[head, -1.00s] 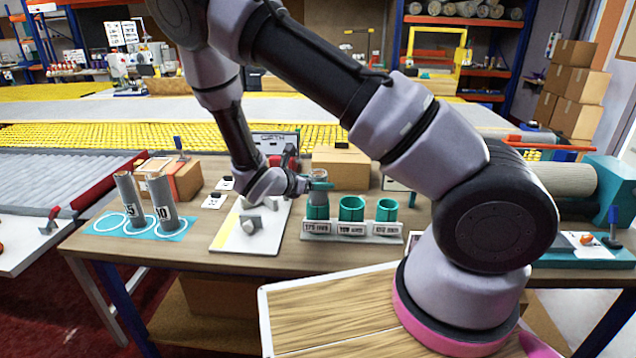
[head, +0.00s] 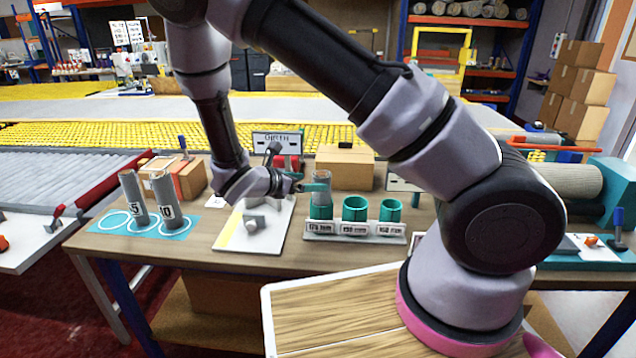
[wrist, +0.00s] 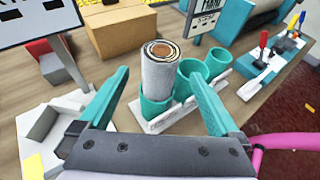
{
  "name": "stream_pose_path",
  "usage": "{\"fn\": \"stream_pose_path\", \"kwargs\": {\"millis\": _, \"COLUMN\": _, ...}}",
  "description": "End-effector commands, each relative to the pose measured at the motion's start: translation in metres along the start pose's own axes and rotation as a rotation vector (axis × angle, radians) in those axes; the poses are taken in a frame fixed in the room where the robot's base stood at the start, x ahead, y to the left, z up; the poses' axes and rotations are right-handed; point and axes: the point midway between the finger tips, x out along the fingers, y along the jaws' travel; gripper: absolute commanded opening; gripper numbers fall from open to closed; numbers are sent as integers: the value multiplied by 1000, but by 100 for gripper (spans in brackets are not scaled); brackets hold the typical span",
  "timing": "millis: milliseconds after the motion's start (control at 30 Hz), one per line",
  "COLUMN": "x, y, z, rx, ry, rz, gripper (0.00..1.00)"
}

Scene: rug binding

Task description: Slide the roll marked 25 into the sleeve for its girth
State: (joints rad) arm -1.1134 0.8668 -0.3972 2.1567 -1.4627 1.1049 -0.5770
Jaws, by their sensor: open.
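A grey roll (head: 321,183) stands upright in the left one of three teal sleeves, its lower part inside the left sleeve (head: 319,212). In the wrist view the roll (wrist: 160,80) shows its coiled top end; no number on it is readable. The middle sleeve (head: 354,209) and right sleeve (head: 389,211) are empty. Small mm labels sit on the rack front; I cannot read them surely. My gripper (head: 312,188) is open just left of the roll in the head view. In the wrist view its teal fingers (wrist: 157,85) are spread on either side of the roll, apart from it.
Two grey rolls, one marked 10 (head: 166,202) and one ending in 5 (head: 134,198), stand on a blue ringed mat (head: 184,229); its left ring is empty. A white board (head: 278,238) lies below my gripper. A cardboard box (head: 344,168) stands behind the sleeves.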

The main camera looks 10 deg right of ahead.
Motion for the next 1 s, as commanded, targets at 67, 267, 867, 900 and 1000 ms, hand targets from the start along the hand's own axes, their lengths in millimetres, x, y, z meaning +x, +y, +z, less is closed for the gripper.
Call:
{"fn": "stream_pose_path", "kwargs": {"millis": 67, "x": -18, "y": 1, "z": 0, "rx": 2, "ry": 2, "rz": 5, "gripper": 98}}
{"fn": "stream_pose_path", "kwargs": {"millis": 267, "x": -47, "y": 1, "z": 0, "rx": 2, "ry": 1, "rz": 2, "gripper": 98}}
{"fn": "stream_pose_path", "kwargs": {"millis": 867, "x": -43, "y": -56, "z": 77, "rx": 543, "ry": 309, "rz": -335, "gripper": 98}}
{"fn": "stream_pose_path", "kwargs": {"millis": 900, "x": -43, "y": -66, "z": 89, "rx": 636, "ry": 354, "rz": -389, "gripper": 98}}
{"fn": "stream_pose_path", "kwargs": {"millis": 1000, "x": -47, "y": -88, "z": 116, "rx": 868, "ry": 460, "rz": -514, "gripper": 98}}
